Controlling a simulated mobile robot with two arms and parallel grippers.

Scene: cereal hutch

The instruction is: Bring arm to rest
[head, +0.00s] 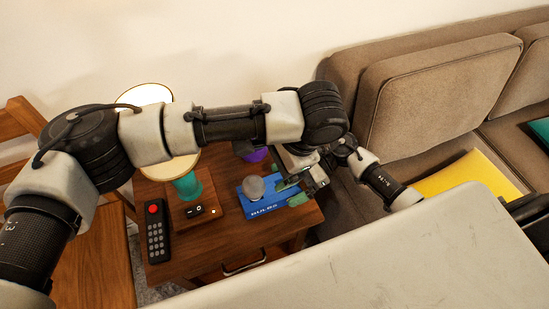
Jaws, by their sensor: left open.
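My left arm reaches in from the left, across the picture above a small wooden side table (215,245). My left gripper (290,191) hangs over the right part of this table, with its green-padded fingertips apart. I see nothing held between them. The fingertips are at the right side of a blue flat box (262,207) that has a rounded grey object (254,187) on it. I cannot tell whether they touch the box. My right gripper does not show clearly anywhere in the picture.
On the table are a black remote (155,235) with a red button, a lamp with a teal stem (188,186) on a wooden base, and a partly hidden purple object (257,154). A brown sofa (420,105) with a yellow cushion (465,177) stands right. A wooden chair (18,125) stands left.

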